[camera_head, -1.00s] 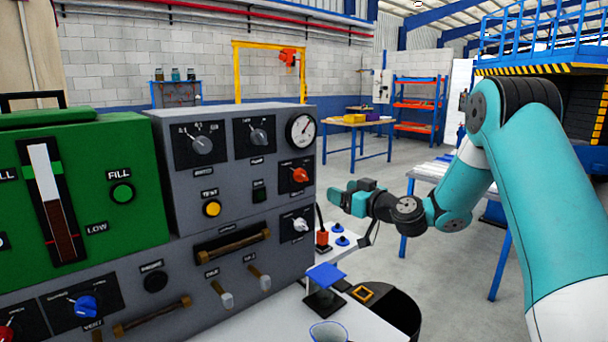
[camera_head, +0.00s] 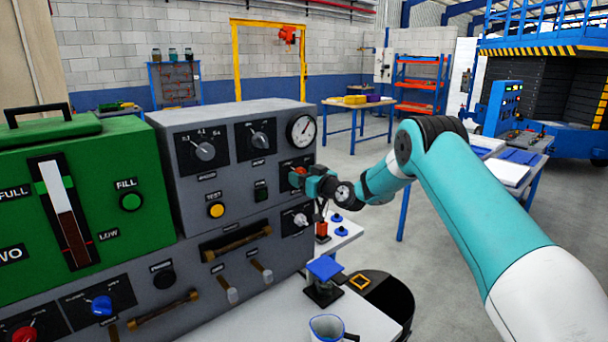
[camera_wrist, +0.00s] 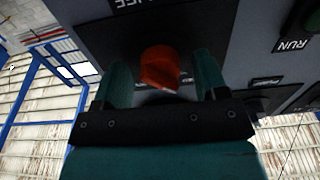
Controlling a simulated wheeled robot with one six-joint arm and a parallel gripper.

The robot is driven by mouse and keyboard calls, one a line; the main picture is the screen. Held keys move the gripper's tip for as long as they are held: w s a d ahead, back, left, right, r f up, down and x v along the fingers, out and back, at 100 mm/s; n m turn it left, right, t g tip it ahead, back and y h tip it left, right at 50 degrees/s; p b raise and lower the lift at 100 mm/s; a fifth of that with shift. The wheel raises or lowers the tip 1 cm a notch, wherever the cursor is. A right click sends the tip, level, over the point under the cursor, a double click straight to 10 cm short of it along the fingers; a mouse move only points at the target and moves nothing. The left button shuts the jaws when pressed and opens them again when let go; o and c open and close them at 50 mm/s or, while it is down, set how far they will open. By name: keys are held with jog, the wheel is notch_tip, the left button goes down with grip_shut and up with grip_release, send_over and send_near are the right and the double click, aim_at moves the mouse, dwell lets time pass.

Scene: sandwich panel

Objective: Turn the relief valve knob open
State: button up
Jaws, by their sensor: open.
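The red-orange knob (camera_head: 299,172) sits on a dark plate on the right part of the grey panel (camera_head: 234,177). Its label is not readable in the head view, so I cannot confirm that it is the relief valve knob. My gripper (camera_head: 308,178) is right in front of this knob and partly covers it. In the wrist view the knob (camera_wrist: 159,68) stands between the two teal fingertips of my gripper (camera_wrist: 164,72). The fingers are apart, with a gap visible on both sides of the knob.
A white knob (camera_head: 300,219) is just below. A yellow button (camera_head: 216,210) and a dark green button (camera_head: 261,194) lie to the left. A round gauge (camera_head: 301,130) is above. A stand with a blue top (camera_head: 325,268) is on the white table below.

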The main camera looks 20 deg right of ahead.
jog(key=c, duration=0.9)
jog(key=shift+f+m+b, duration=0.1)
jog(key=shift+m+b, duration=0.2)
jog(key=shift+b, duration=0.1)
jog(key=m+b, duration=0.2)
jog(key=shift+f+m, duration=0.1)
jog(key=shift+m, duration=0.2)
jog(key=m+b, duration=0.3)
jog(key=m, duration=0.7)
jog(key=shift+r, duration=0.2)
jog(key=m, duration=0.4)
jog(key=shift+m, duration=0.3)
